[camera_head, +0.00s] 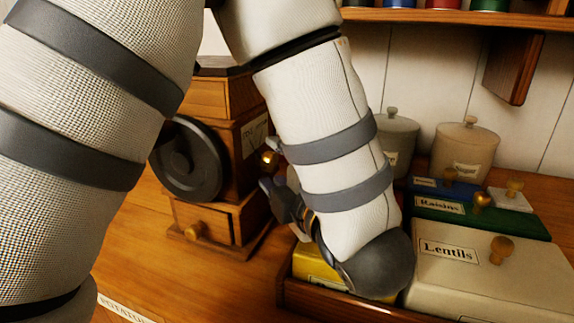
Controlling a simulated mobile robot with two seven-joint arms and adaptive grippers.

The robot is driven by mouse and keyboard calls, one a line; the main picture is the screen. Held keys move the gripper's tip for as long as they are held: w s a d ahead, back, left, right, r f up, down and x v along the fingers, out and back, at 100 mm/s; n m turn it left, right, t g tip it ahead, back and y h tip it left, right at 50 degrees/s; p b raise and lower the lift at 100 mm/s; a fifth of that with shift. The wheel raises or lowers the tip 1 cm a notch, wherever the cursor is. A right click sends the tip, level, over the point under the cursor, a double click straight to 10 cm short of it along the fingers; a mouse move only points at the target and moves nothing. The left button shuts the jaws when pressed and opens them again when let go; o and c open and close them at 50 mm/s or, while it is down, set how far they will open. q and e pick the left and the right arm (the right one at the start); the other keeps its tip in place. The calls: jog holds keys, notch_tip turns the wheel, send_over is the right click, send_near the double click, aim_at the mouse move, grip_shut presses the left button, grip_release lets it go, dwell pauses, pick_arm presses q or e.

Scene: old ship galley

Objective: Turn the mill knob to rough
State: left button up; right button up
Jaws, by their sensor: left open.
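The wooden mill (236,170) stands on the counter behind my left arm, with a round black wheel (188,158) on its left side and a drawer at its base. A small brass knob (269,158) sits on its right-hand face, near a pale label (255,135) too small to read fully. My left gripper (272,190) is open, just below and close to the brass knob. My forearm and wrist hide much of it, and I cannot tell whether it touches the mill. The knob's setting cannot be read. My right gripper is out of view.
A wooden tray (345,305) at the right holds labelled boxes, including Lentils (480,270) and Raisins (500,222), close under my wrist. Pale lidded canisters (464,150) stand behind. A shelf (460,17) hangs above. Bare counter (225,285) lies in front of the mill.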

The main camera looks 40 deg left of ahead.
pick_arm(q)
grip_shut()
jog(key=shift+w+r+m+g+h, duration=0.1)
jog(key=shift+r+m+g+h, duration=0.15)
jog(key=shift+m+g+h, duration=0.7)
jog(key=m+g+h, duration=0.2)
jog(key=shift+w+r+m+g, duration=0.15)
jog(key=shift+m+g, duration=0.2)
jog(key=shift+w+a+r+m+g+h, duration=0.1)
jog(key=shift+m+g+h, duration=0.3)
jog(key=shift+g, duration=0.2)
jog(key=shift+w+m+g+h, duration=0.1)
jog(key=shift+m+g+h, duration=0.3)
jog(key=shift+g, duration=0.2)
jog(key=shift+w+m+g+h, duration=0.1)
jog(key=shift+m+g+h, duration=0.6)
jog(key=shift+g, duration=0.6)
